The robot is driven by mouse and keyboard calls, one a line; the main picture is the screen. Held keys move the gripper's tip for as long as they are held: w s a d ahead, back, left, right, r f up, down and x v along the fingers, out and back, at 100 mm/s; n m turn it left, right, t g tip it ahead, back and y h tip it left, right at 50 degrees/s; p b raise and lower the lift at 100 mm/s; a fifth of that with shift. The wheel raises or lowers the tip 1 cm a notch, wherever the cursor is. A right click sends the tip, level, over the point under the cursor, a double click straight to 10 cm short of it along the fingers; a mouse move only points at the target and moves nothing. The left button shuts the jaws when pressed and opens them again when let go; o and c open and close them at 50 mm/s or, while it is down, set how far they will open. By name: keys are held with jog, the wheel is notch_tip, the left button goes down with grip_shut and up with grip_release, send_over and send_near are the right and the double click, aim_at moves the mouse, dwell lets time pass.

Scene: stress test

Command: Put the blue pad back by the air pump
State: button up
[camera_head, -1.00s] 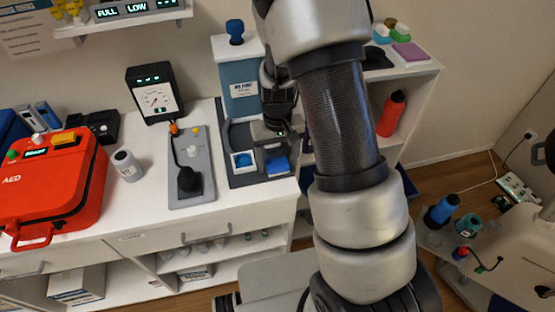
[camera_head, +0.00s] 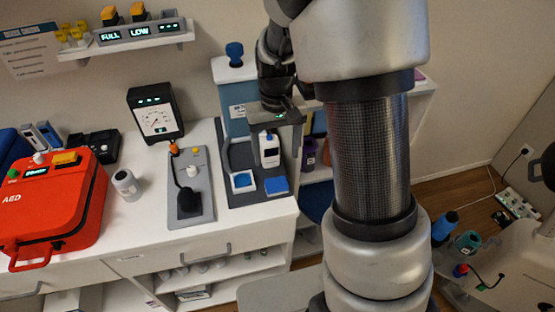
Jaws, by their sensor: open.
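The air pump (camera_head: 233,92) is a blue and white box with a dark blue knob on top, standing on a dark grey base on the counter. A blue pad (camera_head: 276,185) lies flat at the front right of that base. Another blue square (camera_head: 242,180) sits in a white frame to its left. My gripper (camera_head: 271,127) is open, pointing down in front of the pump and above the blue pad's rear side. A white bottle with a dark top (camera_head: 269,152) shows right below my gripper. The fingertips are hard to make out.
A grey tray (camera_head: 205,163) with a black cuff and cable lies left of the pump base. Further left are a gauge box (camera_head: 153,112), a small bottle (camera_head: 126,184) and a red AED case (camera_head: 55,205). A wall shelf (camera_head: 130,42) hangs above.

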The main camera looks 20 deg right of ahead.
jog(key=s+r+t, duration=0.5)
jog(key=s+r, duration=1.3)
jog(key=r, duration=0.1)
jog(key=shift+s+t, duration=0.15)
jog(key=shift+t, duration=0.15)
